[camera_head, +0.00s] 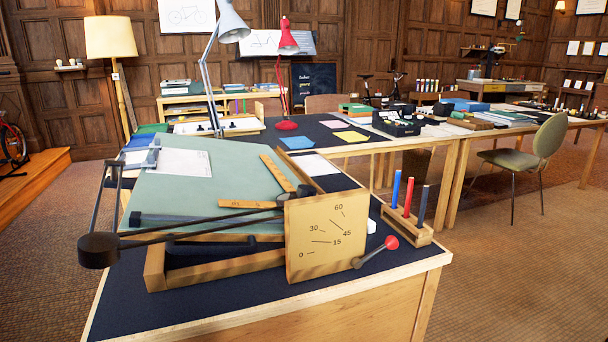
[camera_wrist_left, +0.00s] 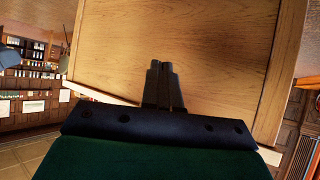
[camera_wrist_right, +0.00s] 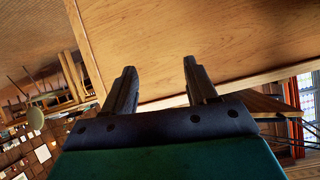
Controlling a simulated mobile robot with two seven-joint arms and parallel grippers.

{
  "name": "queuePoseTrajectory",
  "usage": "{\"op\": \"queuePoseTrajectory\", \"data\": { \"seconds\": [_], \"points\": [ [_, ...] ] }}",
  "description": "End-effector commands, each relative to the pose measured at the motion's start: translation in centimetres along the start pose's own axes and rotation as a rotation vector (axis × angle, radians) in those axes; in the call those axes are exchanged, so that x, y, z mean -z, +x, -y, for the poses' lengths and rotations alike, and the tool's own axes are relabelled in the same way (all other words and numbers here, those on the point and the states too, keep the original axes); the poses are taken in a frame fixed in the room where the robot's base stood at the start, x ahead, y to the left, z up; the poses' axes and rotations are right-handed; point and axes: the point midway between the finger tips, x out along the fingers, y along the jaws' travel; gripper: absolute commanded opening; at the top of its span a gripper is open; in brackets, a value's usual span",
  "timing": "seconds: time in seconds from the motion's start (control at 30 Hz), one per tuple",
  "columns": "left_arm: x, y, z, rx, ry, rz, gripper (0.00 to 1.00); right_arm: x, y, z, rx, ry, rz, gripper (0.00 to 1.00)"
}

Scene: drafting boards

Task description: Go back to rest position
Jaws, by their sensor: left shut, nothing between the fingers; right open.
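My left gripper (camera_wrist_left: 164,85) shows in the left wrist view with its fingers together and nothing between them. It points at a plain wooden panel (camera_wrist_left: 120,45). My right gripper (camera_wrist_right: 161,90) shows in the right wrist view with its fingers spread and empty. A wooden panel (camera_wrist_right: 180,35) lies beyond it too. Neither gripper shows in the head view. I cannot tell how far either one is from the wood.
A desk with a dark top (camera_head: 330,290) stands in front. It carries a tilted green drafting board (camera_head: 190,205), an angle scale (camera_head: 325,235), a red-knobbed lever (camera_head: 391,242) and a marker holder (camera_head: 407,225). A green chair (camera_head: 550,137) stands at right. Carpet is clear at right.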

Motion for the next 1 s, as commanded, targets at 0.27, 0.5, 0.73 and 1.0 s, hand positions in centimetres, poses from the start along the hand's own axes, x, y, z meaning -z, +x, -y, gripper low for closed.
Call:
{"op": "queuePoseTrajectory", "data": {
  "seconds": [0.27,0.5,0.73,1.0],
  "points": [
    [4.6,-3.1,0.4,0.013,0.015,-0.014,0.00,1.6,-4.3,0.6,-0.063,-0.116,0.066,0.57],
    [7.4,-6.5,1.7,0.049,0.026,0.005,0.00,5.2,-7.5,0.2,-0.090,-0.122,0.071,0.57],
    [8.0,-8.0,2.2,0.066,0.028,0.018,0.00,6.6,-8.9,-0.1,-0.105,-0.126,0.072,0.57],
    [7.8,-7.9,2.3,0.071,0.020,0.013,0.00,6.4,-8.9,-0.2,-0.107,-0.127,0.071,0.57]
  ]
}}
